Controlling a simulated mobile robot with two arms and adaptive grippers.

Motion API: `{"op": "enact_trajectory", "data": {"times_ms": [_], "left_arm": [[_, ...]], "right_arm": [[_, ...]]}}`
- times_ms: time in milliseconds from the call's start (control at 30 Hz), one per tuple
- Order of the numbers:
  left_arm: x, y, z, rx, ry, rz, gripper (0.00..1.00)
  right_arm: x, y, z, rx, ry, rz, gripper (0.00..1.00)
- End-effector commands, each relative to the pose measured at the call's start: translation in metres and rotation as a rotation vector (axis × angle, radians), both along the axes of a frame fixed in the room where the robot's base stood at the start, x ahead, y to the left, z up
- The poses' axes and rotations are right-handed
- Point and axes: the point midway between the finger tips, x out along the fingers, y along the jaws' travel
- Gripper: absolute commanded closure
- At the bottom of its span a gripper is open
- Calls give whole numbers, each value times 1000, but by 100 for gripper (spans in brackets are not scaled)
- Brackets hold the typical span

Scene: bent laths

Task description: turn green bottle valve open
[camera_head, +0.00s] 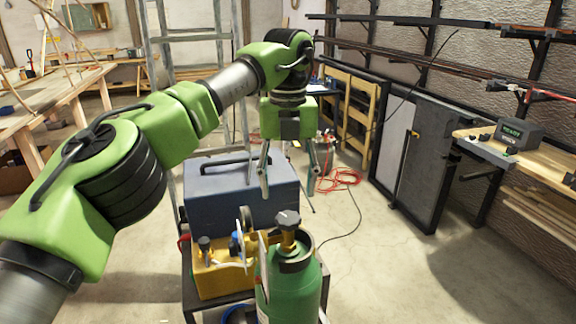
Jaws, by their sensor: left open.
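The green bottle (300,290) stands upright at the bottom centre of the head view, its lower part cut off by the frame. Its valve, a dark knob on a brass stem (288,220), sits on top. My left gripper (288,180) hangs above and behind the bottle, pointing down. Its fingers are spread and nothing shows between them. It is apart from the valve. My right gripper does not show.
A blue-grey case (240,195) with a handle stands behind the bottle. A yellow unit (215,275) with knobs is left of it. A wooden workbench (50,95) is at left, another bench (530,160) at right. Red hose (342,179) lies on the floor.

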Motion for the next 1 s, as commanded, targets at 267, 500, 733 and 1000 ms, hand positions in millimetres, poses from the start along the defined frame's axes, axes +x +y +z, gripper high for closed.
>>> {"op": "enact_trajectory", "data": {"times_ms": [267,500,733,1000], "left_arm": [[1,-1,39,0,-2,2,46],[0,0,50,0,-1,1,46],[0,0,51,0,0,0,46],[0,0,51,0,0,0,46]], "right_arm": [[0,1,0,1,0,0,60],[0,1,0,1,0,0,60],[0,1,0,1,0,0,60],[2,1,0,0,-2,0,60]]}}
